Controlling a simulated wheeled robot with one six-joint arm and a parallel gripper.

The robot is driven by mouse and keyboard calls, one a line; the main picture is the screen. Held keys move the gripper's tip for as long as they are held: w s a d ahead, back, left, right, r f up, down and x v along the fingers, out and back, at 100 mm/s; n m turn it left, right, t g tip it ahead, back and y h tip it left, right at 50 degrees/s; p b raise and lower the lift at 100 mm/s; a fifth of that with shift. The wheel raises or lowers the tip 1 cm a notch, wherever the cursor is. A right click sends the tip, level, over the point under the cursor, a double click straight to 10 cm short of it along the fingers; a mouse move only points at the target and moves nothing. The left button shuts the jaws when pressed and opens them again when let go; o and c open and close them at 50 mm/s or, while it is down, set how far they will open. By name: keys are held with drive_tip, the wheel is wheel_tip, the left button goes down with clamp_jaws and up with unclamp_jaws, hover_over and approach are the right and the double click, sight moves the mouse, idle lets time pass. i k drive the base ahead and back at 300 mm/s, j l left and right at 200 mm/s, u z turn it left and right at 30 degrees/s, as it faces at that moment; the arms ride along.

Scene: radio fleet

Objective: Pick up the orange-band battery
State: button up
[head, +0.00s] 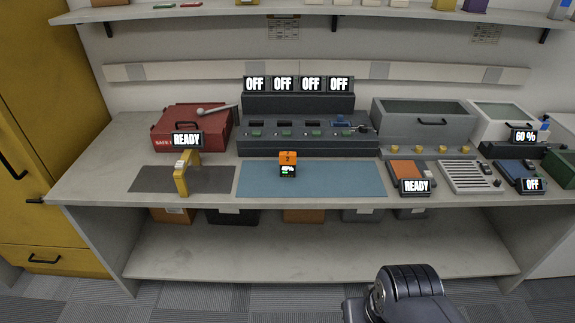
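A small block with an orange upper part marked "2" and a dark lower part (288,164) stands upright on the blue mat (345,181) at the middle of the bench. It looks like the orange-band battery. Nothing touches it from my side. A dark, rounded part of my arm shows at the bottom, right of centre, well in front of the bench. No gripper fingers can be made out, so my gripper is not in view.
A dark charger (306,138) with several bays and "OFF" signs stands behind the mat. A yellow handled device (181,178) stands left on a dark mat (215,180). An orange-topped device (407,172) marked "READY" lies right. A red box (190,122) stands back left. The blue mat is otherwise clear.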

sight(286, 159)
drive_tip(key=i+l, duration=0.4)
drive_tip(key=i, duration=0.2)
drive_tip(key=i+l+u, duration=0.1)
drive_tip(key=i+l, duration=0.25)
drive_tip(key=i, duration=0.3)
